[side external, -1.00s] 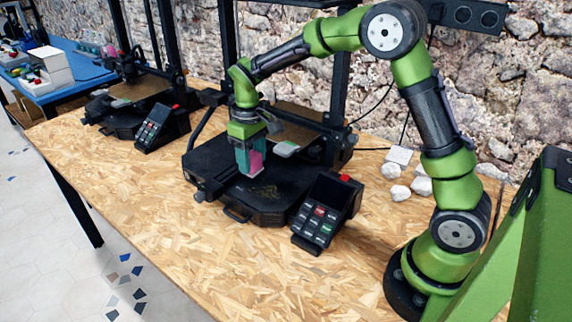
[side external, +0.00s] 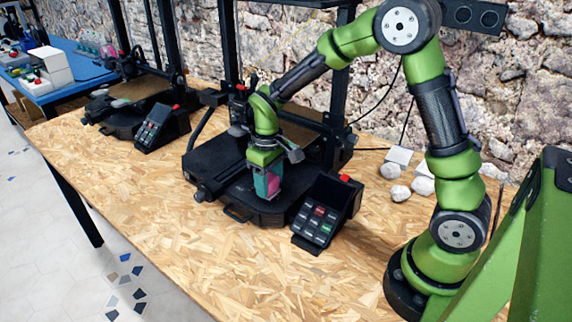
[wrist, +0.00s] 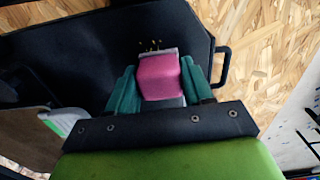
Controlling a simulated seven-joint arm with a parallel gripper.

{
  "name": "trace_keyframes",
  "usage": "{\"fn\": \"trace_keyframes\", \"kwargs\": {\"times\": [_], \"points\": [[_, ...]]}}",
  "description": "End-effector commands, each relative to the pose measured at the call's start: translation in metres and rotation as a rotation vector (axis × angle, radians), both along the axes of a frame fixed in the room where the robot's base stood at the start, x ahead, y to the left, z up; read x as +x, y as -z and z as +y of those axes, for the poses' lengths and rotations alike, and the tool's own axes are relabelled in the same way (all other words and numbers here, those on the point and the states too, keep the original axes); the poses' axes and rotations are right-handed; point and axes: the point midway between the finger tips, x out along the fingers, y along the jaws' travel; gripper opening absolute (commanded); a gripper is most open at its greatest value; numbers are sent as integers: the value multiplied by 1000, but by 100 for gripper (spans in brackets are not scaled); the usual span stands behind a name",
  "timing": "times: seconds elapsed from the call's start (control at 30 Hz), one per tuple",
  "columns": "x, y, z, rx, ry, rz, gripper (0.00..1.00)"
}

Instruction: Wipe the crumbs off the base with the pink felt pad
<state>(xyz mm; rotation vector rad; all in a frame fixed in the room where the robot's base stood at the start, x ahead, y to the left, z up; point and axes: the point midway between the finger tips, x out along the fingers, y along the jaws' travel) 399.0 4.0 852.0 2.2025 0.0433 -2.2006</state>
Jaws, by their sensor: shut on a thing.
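The pink felt pad (wrist: 159,78) is a pink block with a pale grey layer along its far edge, held between the teal fingers of my gripper (wrist: 160,88). In the side external view my gripper (side external: 267,190) is shut on the pad (side external: 273,184), low over the front right part of the black printer base (side external: 215,168). I cannot tell whether the pad touches the base. A few small yellowish crumbs (wrist: 152,44) lie on the base (wrist: 75,45) just beyond the pad's edge in the wrist view. I cannot make out the crumbs in the side view.
A control panel with keys and a red knob (side external: 318,222) stands close to the right of the base. The printer's upright frame rises behind. Pale stones (side external: 400,192) lie right. Another printer (side external: 125,110) stands left. The wooden table (side external: 170,225) is clear in front.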

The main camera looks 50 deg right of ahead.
Motion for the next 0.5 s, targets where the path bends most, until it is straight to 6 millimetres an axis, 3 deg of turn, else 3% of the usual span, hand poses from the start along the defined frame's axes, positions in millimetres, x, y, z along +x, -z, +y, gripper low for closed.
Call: {"fn": "trace_keyframes", "kwargs": {"times": [0.3, 0.5], "points": [[-31, 1, 0, 1, 0, 5, 22], [-11, 1, 0, 0, 1, 4, 22]]}}
